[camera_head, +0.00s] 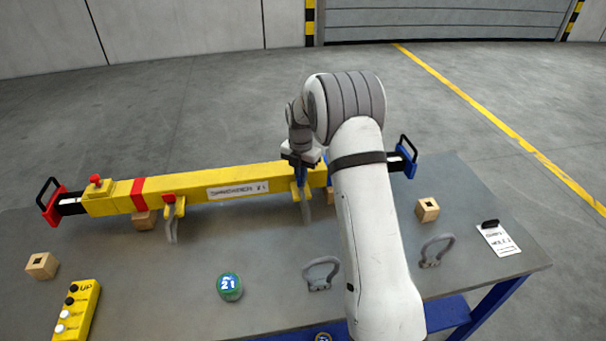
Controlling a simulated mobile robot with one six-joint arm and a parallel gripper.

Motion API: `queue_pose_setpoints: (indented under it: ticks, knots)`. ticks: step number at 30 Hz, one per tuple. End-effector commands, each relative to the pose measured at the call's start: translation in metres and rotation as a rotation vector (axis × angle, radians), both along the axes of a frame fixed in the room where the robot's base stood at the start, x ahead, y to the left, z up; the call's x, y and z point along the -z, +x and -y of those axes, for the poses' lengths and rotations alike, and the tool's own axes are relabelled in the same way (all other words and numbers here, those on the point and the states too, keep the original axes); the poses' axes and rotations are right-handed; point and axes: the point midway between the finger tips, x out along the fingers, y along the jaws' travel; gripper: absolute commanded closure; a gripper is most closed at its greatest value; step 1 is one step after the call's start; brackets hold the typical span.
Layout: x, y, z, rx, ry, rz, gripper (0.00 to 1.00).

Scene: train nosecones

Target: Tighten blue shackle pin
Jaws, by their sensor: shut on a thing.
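My gripper (300,167) is at the right part of the yellow spreader beam (200,188), pointing down at a yellow lug. It is shut on the blue shackle pin (301,178), of which a small blue part shows below the fingers. A grey shackle (306,207) hangs at this lug, under the gripper. How far the pin sits in the shackle cannot be told. At the left lug, a red shackle pin (169,198) sits above another grey shackle (172,228).
Two loose shackles (319,286) (432,262) lie on the grey table (200,265). My arm hides part of the table and beam.

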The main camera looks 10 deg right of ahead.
Motion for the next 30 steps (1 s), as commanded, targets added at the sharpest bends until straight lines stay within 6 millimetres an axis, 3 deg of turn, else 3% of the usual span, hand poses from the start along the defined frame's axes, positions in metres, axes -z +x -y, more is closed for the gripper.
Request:
queue_pose_setpoints:
  ticks: [1,14,30]
  knots:
    - [0.0,0.0,0.011,0.004,0.0,0.0,1.0]
    - [0.001,0.0,0.0,0.104,-0.001,0.001,1.0]
    - [0.002,0.0,-0.001,0.581,0.0,-0.001,1.0]
